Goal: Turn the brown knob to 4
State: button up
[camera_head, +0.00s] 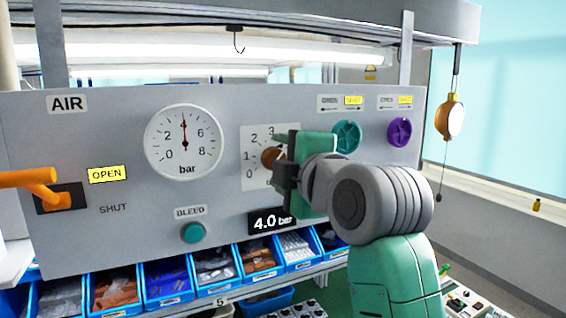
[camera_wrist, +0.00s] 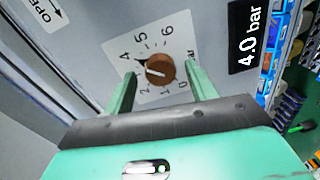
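The brown knob (camera_wrist: 161,67) sits at the middle of a white dial plate (camera_wrist: 117,45) with printed numbers. In the wrist view a small dark tip at the knob's edge appears to point close to the 4; a pale line crosses its face. My gripper (camera_wrist: 161,72) is open, with one green finger on each side of the knob and visible gaps to it. In the head view my gripper (camera_head: 290,160) covers the right part of the dial, and only the left side of the brown knob (camera_head: 268,158) shows. Contact in depth cannot be told.
The gauge (camera_head: 184,143) needle points near 4, and the display (camera_head: 271,220) reads 4.0 bar. A green knob (camera_head: 347,136) and purple knob (camera_head: 399,131) are to the right. An orange handle (camera_head: 30,178) juts out at left. Blue bins (camera_head: 166,283) line the panel's bottom.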

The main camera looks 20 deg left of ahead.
jog(key=b+v, duration=0.2)
jog(key=v, duration=0.5)
jog(key=shift+s+d, duration=0.3)
jog(key=shift+d, duration=0.05)
jog(key=shift+r, duration=0.1)
